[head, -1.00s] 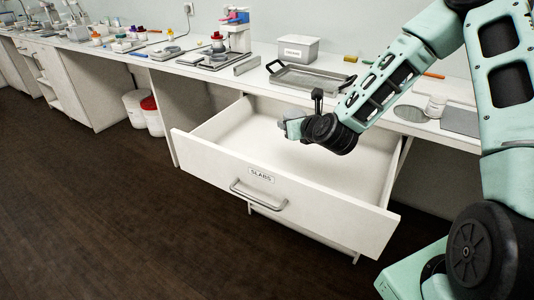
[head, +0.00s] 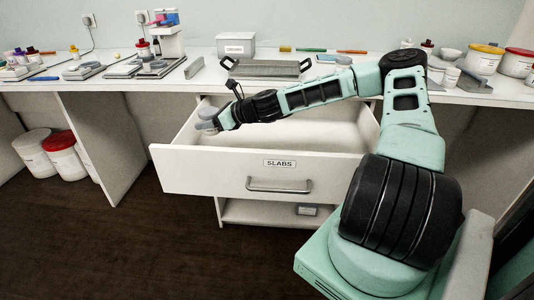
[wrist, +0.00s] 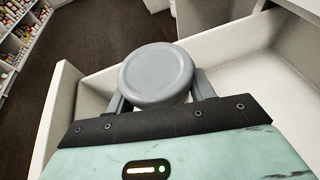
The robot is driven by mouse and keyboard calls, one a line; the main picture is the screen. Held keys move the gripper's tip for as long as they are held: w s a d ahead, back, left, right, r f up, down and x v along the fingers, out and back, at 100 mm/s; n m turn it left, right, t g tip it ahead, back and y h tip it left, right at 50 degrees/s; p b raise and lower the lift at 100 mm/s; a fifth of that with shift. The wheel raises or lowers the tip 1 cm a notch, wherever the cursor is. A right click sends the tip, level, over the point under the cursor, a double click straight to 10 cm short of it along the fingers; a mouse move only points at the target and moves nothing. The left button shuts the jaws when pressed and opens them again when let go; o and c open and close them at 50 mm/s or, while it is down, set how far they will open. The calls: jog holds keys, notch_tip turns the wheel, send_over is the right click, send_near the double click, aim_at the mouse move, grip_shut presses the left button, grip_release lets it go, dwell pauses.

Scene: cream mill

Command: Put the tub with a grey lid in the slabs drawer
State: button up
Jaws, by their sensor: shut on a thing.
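The tub with a grey lid (wrist: 156,74) is between the fingers of my gripper (wrist: 160,92) in the wrist view, lid facing the camera. In the head view the tub (head: 207,116) shows small and grey at the left end of the open slabs drawer (head: 282,178). My gripper (head: 217,120) is shut on it there, near the drawer's left wall. The drawer is pulled out, and its label reads SLABS. Its visible floor is bare. I cannot tell whether the tub touches the drawer floor.
A metal tray (head: 266,69) and a labelled grey box (head: 235,44) stand on the counter above the drawer. White buckets, one with a red lid (head: 58,141), stand on the floor at left. Tubs with yellow (head: 487,49) and red lids stand at the right.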

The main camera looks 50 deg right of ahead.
notch_tip(320, 180, down, 10)
jog(key=shift+d+r+b, duration=0.1)
jog(key=shift+b, duration=0.4)
jog(key=o, duration=1)
jog(key=v, duration=1.2)
jog(key=shift+d, duration=0.1)
